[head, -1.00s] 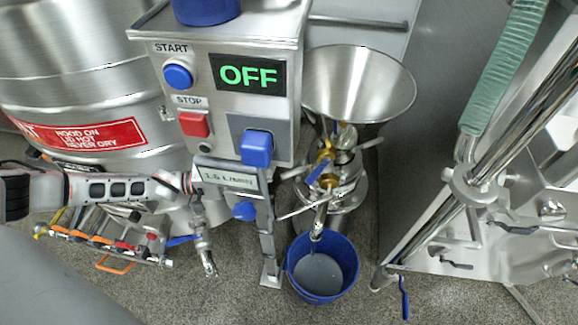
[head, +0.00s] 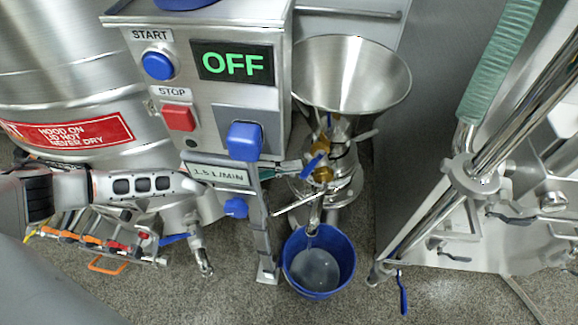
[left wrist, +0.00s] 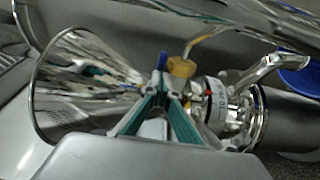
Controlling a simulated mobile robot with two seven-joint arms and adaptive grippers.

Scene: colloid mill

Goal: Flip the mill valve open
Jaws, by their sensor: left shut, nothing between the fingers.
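The mill valve has a brass body (head: 323,174) and a blue lever (head: 313,165), below the steel funnel (head: 352,75) of the mill. The lever slants in the head view. In the left wrist view, the blue lever (left wrist: 162,60) and brass body (left wrist: 181,67) are just beyond the fingertips. My left arm passes behind the control box, and my left gripper (head: 299,168) shows at its right side, close to the lever. In the left wrist view my left gripper (left wrist: 164,88) is shut and empty. I cannot tell whether it touches the lever. My right gripper is out of view.
The control box (head: 205,105) reads OFF and partly hides my left arm. A blue bucket (head: 318,262) stands under the mill's outlet pipe. A large steel kettle (head: 75,85) is at left, a steel frame with a green-sleeved pipe (head: 500,60) at right.

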